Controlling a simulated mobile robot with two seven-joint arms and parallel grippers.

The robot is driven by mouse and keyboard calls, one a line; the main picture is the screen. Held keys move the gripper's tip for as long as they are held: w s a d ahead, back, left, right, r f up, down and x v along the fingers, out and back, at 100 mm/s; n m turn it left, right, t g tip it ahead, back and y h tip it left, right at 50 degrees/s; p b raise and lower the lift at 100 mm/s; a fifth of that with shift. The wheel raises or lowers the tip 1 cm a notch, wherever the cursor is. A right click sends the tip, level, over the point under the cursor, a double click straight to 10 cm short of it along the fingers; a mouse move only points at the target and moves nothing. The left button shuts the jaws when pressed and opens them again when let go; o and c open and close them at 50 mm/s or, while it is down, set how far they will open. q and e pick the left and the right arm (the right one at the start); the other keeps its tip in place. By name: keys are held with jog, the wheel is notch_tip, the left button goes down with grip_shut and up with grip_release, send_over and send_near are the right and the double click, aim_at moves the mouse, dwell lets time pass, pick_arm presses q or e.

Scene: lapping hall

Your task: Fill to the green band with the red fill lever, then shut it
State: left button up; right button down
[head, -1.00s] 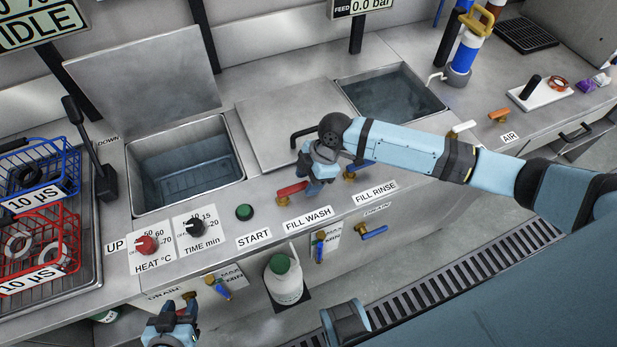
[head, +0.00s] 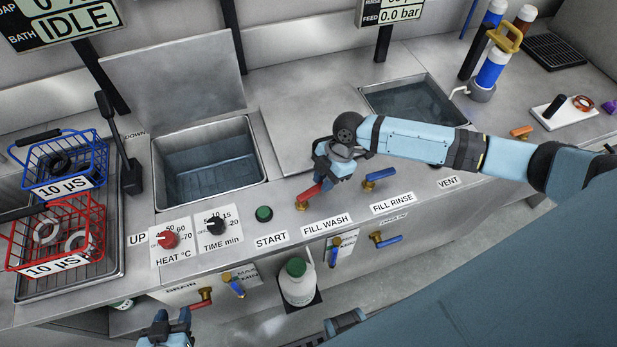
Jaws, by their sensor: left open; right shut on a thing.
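The red fill lever (head: 308,195) is on the counter front behind the FILL WASH label (head: 326,224), its handle angled toward the lower left. My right gripper (head: 325,181) is shut on the red fill lever near its pivot and hides part of it. The wash tank (head: 259,160) stands open at left with bluish water (head: 208,166) in it, the surface below the rim. My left gripper (head: 166,326) is open and empty at the bottom edge, below a red drain lever (head: 201,300).
The blue FILL RINSE lever (head: 380,174) is close right of my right gripper. The green START button (head: 264,213) and two dials are to the left. Red (head: 60,235) and blue baskets (head: 68,160) stand far left. A white bottle (head: 297,285) stands below the counter.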

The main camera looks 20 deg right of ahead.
jog(key=shift+w, duration=0.1)
jog(key=c, duration=1)
grip_release()
jog(key=shift+o, duration=0.2)
jog(key=v, duration=1.4)
jog(key=shift+b, duration=0.4)
